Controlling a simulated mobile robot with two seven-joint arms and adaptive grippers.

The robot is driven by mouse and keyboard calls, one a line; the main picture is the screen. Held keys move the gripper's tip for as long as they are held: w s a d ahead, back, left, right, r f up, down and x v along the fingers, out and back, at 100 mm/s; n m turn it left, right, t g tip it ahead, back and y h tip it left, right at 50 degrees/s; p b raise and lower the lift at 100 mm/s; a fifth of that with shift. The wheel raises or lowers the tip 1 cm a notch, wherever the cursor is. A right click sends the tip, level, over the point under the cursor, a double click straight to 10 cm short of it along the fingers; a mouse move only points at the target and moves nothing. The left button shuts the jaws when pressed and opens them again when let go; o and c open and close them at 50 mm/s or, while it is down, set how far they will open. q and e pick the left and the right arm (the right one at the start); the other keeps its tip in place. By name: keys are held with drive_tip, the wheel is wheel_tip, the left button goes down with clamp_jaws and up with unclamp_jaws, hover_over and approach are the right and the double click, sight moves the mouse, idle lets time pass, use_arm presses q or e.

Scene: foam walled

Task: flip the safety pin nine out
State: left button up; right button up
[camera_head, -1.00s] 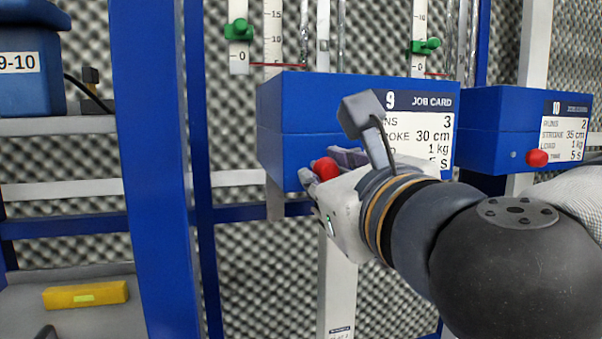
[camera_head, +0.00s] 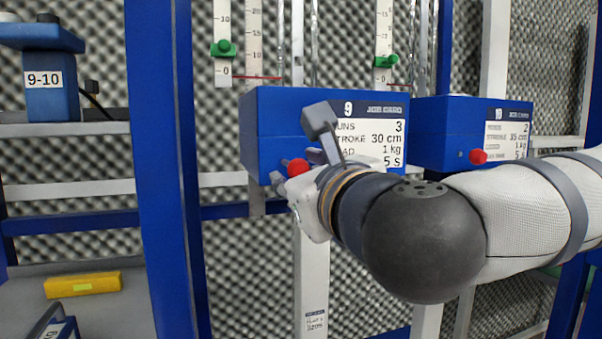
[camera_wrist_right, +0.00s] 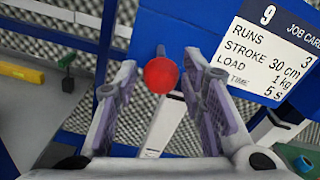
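The safety pin of box nine shows as a red round knob (camera_head: 297,167) at the lower left of the front of the blue box marked 9 (camera_head: 275,130). In the right wrist view the red knob (camera_wrist_right: 161,75) lies between the fingers, with a small dark stem behind it. My right gripper (camera_wrist_right: 157,64) is open around the knob, with a visible gap at the left finger; contact at the right finger is unclear. In the head view the right gripper (camera_head: 303,180) is at the knob, partly hidden by its own wrist. My left gripper is not in view.
A similar blue box marked 10 (camera_head: 440,130) with a red knob (camera_head: 478,156) is to the right. A blue upright post (camera_head: 165,170) stands to the left. A yellow block (camera_head: 83,285) lies on the lower left shelf. Scales with green clips rise above the boxes.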

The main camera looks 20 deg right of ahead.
wheel_tip(320, 180, up, 10)
drive_tip(key=shift+r, duration=0.1)
idle(0.4)
idle(0.4)
